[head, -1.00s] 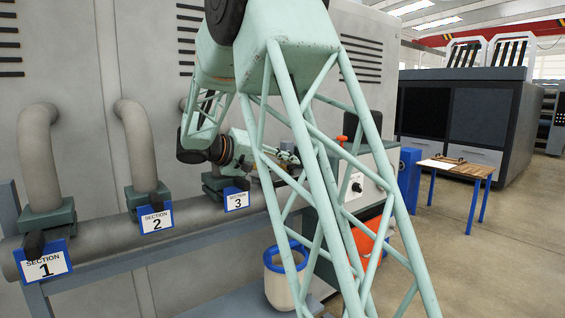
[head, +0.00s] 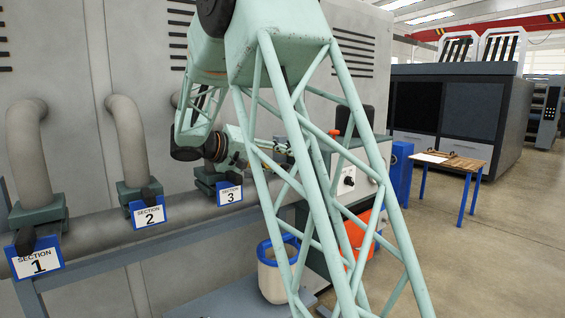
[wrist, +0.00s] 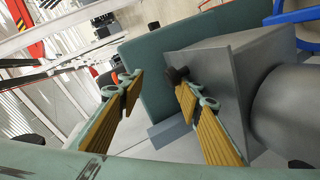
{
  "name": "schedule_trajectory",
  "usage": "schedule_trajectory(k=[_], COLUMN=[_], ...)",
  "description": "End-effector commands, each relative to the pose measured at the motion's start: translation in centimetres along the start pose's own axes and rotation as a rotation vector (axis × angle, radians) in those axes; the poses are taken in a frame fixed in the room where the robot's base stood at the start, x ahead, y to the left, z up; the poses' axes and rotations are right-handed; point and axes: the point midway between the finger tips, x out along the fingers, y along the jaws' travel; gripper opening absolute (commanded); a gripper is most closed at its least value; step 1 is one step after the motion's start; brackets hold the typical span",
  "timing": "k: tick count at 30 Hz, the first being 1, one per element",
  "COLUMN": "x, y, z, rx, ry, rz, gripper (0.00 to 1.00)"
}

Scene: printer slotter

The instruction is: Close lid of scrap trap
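My gripper (wrist: 150,85) is open in the wrist view, with a gap between its two yellow-padded fingers. Nothing is held between them. A dark knob (wrist: 177,75) shows right by the tip of the right finger; I cannot tell whether they touch. Beyond the fingers is a grey metal box (wrist: 215,75) with a green plate (wrist: 155,50) beside it, and a round pipe (wrist: 290,110) on the right. I cannot tell for certain which part is the scrap trap's lid. In the head view, my gripper (head: 284,153) is partly hidden behind my arm's struts, near the Section 3 sign (head: 230,194).
The long pipe (head: 105,237) carries signs for Section 1 (head: 38,258) and Section 2 (head: 149,213). A white bucket with a blue rim (head: 272,280) and an orange bin (head: 356,240) stand below. A small table (head: 462,162) stands at the right, with free floor around it.

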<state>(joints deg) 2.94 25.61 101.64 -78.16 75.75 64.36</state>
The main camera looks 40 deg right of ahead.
Motion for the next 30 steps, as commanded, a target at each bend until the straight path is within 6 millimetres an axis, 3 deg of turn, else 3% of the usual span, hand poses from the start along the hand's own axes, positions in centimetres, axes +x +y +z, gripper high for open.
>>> schedule_trajectory(k=[1, 17, 30], x=[0.3, -0.3, -4.9], y=[-0.1, -0.3, -0.3], z=[0.8, 0.8, 0.3], rx=[-0.007, -0.008, -0.006], ry=[-0.015, -0.014, -0.005], rz=[0.004, 0.004, 0.001], gripper=[0.3, 0.3, 0.3])
